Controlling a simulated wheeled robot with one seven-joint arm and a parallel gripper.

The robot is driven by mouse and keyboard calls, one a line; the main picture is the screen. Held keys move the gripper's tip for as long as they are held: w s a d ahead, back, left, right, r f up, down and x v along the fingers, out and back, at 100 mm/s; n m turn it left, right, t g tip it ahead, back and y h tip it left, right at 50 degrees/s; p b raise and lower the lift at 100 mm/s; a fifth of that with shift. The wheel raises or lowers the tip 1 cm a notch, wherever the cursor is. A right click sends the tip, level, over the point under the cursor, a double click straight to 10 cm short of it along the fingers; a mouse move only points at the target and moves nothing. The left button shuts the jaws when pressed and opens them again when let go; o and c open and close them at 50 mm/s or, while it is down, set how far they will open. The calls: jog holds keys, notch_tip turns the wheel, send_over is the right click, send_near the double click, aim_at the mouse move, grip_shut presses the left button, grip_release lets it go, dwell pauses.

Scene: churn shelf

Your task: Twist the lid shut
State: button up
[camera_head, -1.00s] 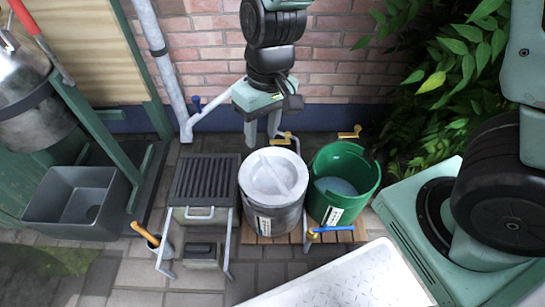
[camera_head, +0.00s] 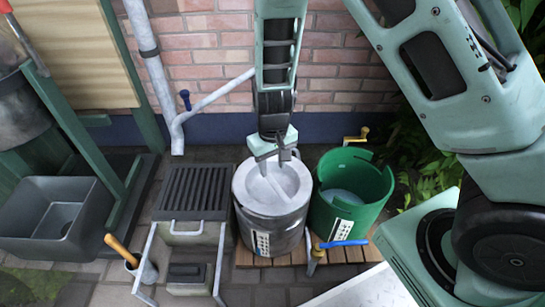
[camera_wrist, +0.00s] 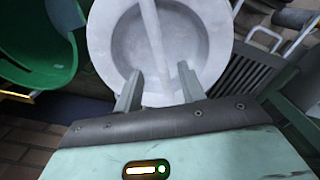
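The lid (camera_head: 260,190) is a round grey-white disc with a raised bar handle across it, sitting in the top of a grey metal churn (camera_head: 272,228). In the wrist view the lid (camera_wrist: 112,40) lies straight ahead, its bar running between my fingers. My gripper (camera_head: 274,165) points down over the lid's far part. In the wrist view my gripper (camera_wrist: 157,85) is open, with one finger on each side of the bar and a gap to it. I cannot tell whether the fingertips touch the lid.
A green bucket (camera_head: 372,205) stands close right of the churn, with a blue-handled tap (camera_head: 340,243) in front. A slatted grey grill-like box (camera_head: 193,190) stands close left. A grey basin (camera_head: 45,235) is farther left. A brick wall (camera_head: 195,60) rises behind.

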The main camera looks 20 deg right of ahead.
aim_at(273, 180)
notch_tip(273, 180, down, 9)
jog(key=b, duration=0.4)
jog(key=shift+r, duration=0.1)
grip_shut()
dwell(1.3)
